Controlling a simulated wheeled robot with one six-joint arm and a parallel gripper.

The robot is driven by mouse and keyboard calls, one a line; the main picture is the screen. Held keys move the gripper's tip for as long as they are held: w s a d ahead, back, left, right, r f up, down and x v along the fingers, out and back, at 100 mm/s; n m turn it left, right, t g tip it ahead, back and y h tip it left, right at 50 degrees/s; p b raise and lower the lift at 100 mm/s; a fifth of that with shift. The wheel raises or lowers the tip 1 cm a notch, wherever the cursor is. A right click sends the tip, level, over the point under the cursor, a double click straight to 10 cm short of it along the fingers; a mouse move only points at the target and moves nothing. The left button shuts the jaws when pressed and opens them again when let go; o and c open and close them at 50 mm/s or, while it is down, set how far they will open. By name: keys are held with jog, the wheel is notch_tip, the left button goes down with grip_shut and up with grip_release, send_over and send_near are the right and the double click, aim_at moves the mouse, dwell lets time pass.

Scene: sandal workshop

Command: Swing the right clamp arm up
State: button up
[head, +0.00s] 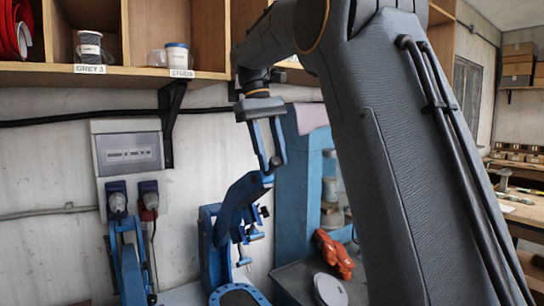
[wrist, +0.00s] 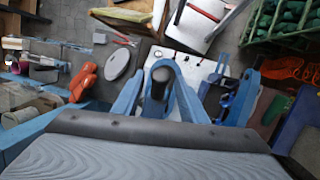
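The right clamp arm (head: 240,199) is dark blue and slopes up to the right from its blue clamp frame (head: 211,250) in the head view. Threaded screws and black knobs hang beneath it. My gripper (head: 274,163) points down, its fingertips right at the clamp arm's upper end. In the wrist view my gripper (wrist: 160,85) has its blue fingers on either side of a dark rounded end (wrist: 161,76) with blue around it. Whether the fingers press on it cannot be told. Another blue clamp part (head: 130,268) stands at the lower left of the head view.
A wall box with two plugs (head: 127,153) hangs at the left, under a wooden shelf (head: 120,76). A blue column (head: 301,190) stands close behind the gripper. An orange tool (head: 334,254) and a pale round disc (head: 329,290) lie right of the clamp.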

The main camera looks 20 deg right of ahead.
jog(key=v, duration=0.8)
dwell(0.4)
